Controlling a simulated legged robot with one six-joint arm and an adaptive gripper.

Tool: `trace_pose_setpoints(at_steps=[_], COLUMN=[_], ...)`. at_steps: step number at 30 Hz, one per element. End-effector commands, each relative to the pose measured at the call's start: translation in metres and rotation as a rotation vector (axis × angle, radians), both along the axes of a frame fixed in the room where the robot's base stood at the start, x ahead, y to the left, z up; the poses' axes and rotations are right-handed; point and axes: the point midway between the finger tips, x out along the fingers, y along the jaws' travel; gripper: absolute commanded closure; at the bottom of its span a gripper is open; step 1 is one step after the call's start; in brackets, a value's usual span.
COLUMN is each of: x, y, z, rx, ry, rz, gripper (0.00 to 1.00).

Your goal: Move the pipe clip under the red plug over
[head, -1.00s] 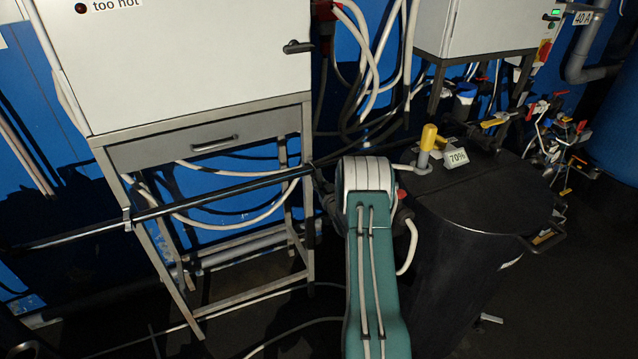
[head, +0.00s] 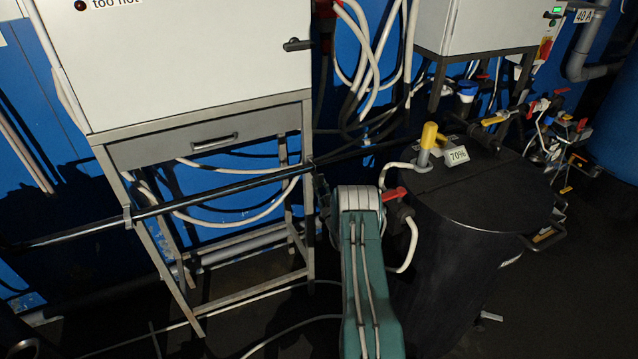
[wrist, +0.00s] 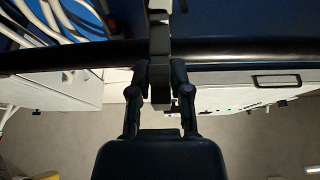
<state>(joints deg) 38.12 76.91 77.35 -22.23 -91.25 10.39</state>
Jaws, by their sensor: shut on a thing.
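A black pipe (head: 225,184) runs in front of the steel frame of the white cabinet. A pipe clip (wrist: 160,90), a dark grey upright piece, crosses the pipe in the wrist view. My gripper (wrist: 161,75) is shut on this clip, one finger on each side of it. In the head view my gripper (head: 323,190) is a dark shape just below the pipe, partly hidden by my arm. A red plug (head: 323,10) shows at the top, beside the white cabinet and above this spot. Another clip (head: 127,217) sits on the pipe at the left.
A red-handled valve (head: 394,194) is right beside my wrist. Pale hoses (head: 372,60) hang behind. Dark floor lies below.

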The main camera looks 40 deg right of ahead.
Motion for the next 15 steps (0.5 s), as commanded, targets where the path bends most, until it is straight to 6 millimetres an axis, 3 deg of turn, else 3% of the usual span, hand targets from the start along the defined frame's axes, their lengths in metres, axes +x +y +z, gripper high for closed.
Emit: trace_pose_setpoints(at_steps=[15], x=[0.0000], y=[-0.0012], z=[-0.0042], rx=[-0.023], ry=[-0.106], rz=[-0.002], gripper=[1.00])
